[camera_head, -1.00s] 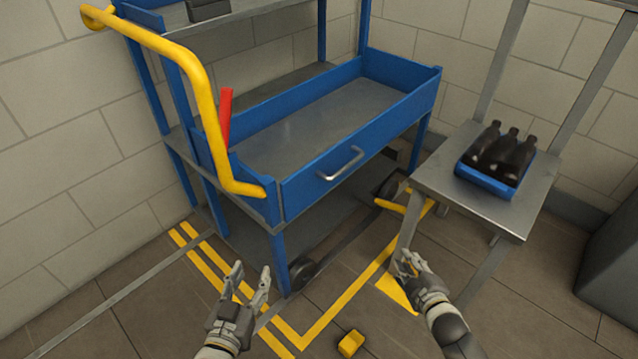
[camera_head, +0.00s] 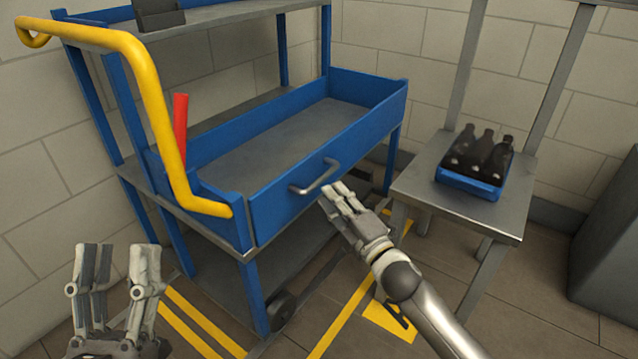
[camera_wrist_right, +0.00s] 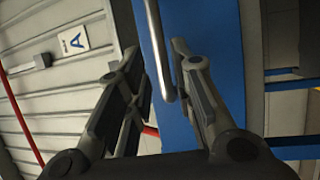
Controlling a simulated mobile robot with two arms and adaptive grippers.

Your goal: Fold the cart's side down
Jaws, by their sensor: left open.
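The cart's blue side panel (camera_head: 368,140) stands upright along the front of the middle shelf (camera_head: 265,140). A grey bar handle (camera_head: 318,181) is fixed to its outer face. My right gripper (camera_head: 338,192) is just below and in front of the handle. In the right wrist view its fingers (camera_wrist_right: 162,70) are apart, with the handle (camera_wrist_right: 156,45) between them and the blue panel (camera_wrist_right: 222,60) behind. I cannot tell whether they touch it. A red lever (camera_head: 180,130) stands up at the cart's left end. My left gripper (camera_head: 118,262) is open and empty at the lower left, away from the cart.
A yellow push bar (camera_head: 155,100) bends down the cart's left end. A metal stand (camera_head: 410,190) at the right holds a blue crate (camera_head: 468,186) of dark bottles (camera_head: 480,152). Yellow floor lines (camera_head: 340,318) run in front of the cart. A grey block (camera_head: 600,230) stands far right.

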